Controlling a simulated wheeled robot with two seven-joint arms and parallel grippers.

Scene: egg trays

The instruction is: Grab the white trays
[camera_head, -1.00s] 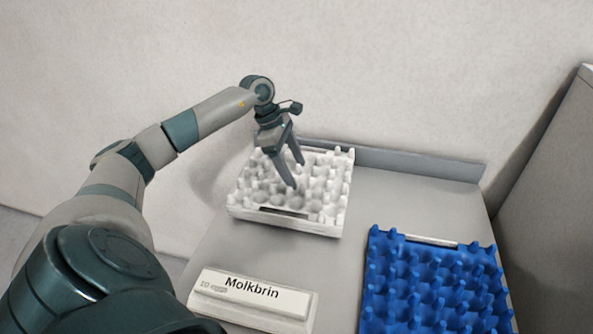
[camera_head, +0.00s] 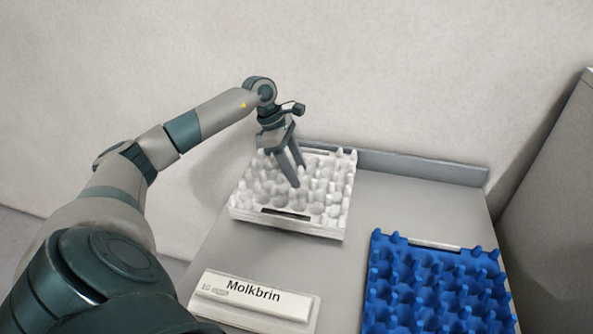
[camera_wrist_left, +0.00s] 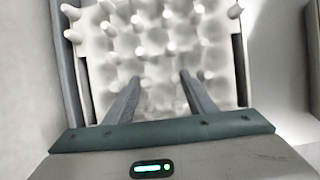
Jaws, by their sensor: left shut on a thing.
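A stack of white egg trays (camera_head: 330,212) sits at the back left of the grey table; how many trays are in it I cannot tell. My left gripper (camera_head: 299,177) reaches down onto the top white tray, fingers among its knobs. In the left wrist view the two fingers (camera_wrist_left: 158,85) point into the white tray (camera_wrist_left: 160,45), with some space between them. The gripper is shut on part of the white tray; the gripped spot itself is hard to make out. My right gripper is not in view.
A blue egg tray (camera_head: 425,290) lies at the front right of the grey table (camera_head: 420,205). A white box labelled Molkbrin (camera_head: 255,297) lies at the front left. A raised edge (camera_head: 425,168) runs along the back. Bare table separates the trays.

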